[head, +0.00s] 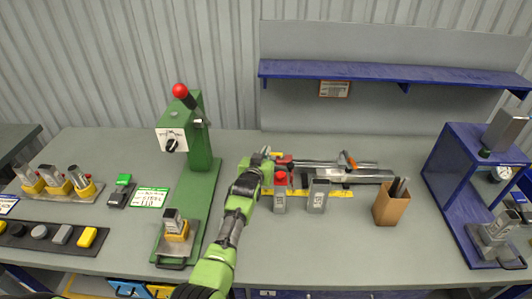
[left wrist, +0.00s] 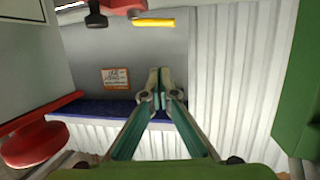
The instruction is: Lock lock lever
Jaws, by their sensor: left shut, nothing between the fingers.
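A runout fixture with metal rails (head: 335,168) lies on a yellow-edged base in the middle of the bench. A small red lever-like part (head: 284,160) sits at its left end, partly hidden by my left gripper; I cannot tell for sure that it is the lock lever. An orange lever (head: 349,160) stands further right on the rails. My left gripper (head: 264,155) is shut and empty, at the fixture's left end close to the red part; contact cannot be told. Its closed fingertips (left wrist: 160,93) show in the left wrist view, with a red knob and rod (left wrist: 32,144) at left.
Grey blocks (head: 318,196) and a red-topped one (head: 280,192) stand in front of the fixture. A brown pen holder (head: 391,203) is at right. A green press (head: 203,145) with a red ball handle stands left of my arm. A blue shelf (head: 390,73) hangs behind.

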